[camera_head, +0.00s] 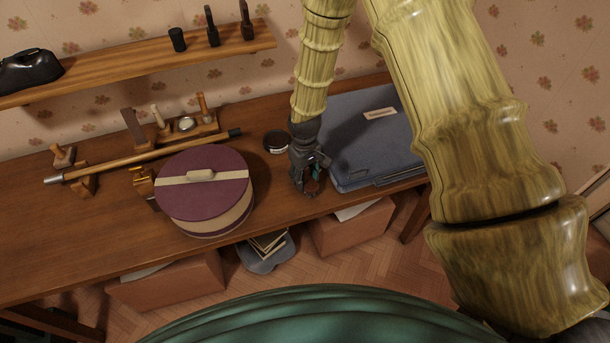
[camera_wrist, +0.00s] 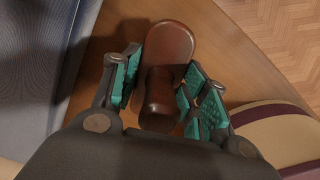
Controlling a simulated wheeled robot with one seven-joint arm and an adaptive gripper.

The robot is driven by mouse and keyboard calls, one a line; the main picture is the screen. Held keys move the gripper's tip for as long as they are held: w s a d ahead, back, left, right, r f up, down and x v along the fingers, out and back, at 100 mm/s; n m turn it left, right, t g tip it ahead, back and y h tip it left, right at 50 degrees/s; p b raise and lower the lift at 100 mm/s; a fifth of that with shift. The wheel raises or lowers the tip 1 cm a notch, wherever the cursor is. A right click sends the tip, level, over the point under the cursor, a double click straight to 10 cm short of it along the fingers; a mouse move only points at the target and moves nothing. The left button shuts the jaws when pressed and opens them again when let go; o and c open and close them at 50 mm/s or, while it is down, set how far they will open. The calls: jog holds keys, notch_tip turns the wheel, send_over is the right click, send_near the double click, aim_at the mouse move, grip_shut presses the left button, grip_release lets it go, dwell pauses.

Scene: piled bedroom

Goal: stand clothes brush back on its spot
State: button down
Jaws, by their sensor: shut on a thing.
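My gripper (camera_head: 310,187) is low at the desk's front edge, between the round box and the blue case. In the wrist view my gripper's teal finger pads (camera_wrist: 157,98) close on both sides of a reddish-brown wooden piece, which I take to be the clothes brush (camera_wrist: 170,45). Its knob-like handle points toward the wrist camera, and its wider rounded body lies beyond. In the head view only a small brown part of the brush (camera_head: 314,186) shows between the fingers. I cannot tell whether it touches the desk. I cannot tell which place is its spot.
A maroon-lidded round box (camera_head: 205,212) stands close left of my gripper, and a blue case (camera_head: 365,145) close right. A black round tin (camera_head: 276,142) is behind. A cane (camera_head: 150,158) lies on holders left, before wooden stands (camera_head: 200,124). A shelf (camera_head: 130,68) hangs above.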

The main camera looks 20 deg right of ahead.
jog(key=shift+f+b, duration=0.55)
jog(key=shift+f, duration=0.45)
dwell(0.6)
jog(key=c, duration=0.7)
grip_release()
jog(key=shift+r+p, duration=2.45)
jog(key=shift+r, duration=1.6)
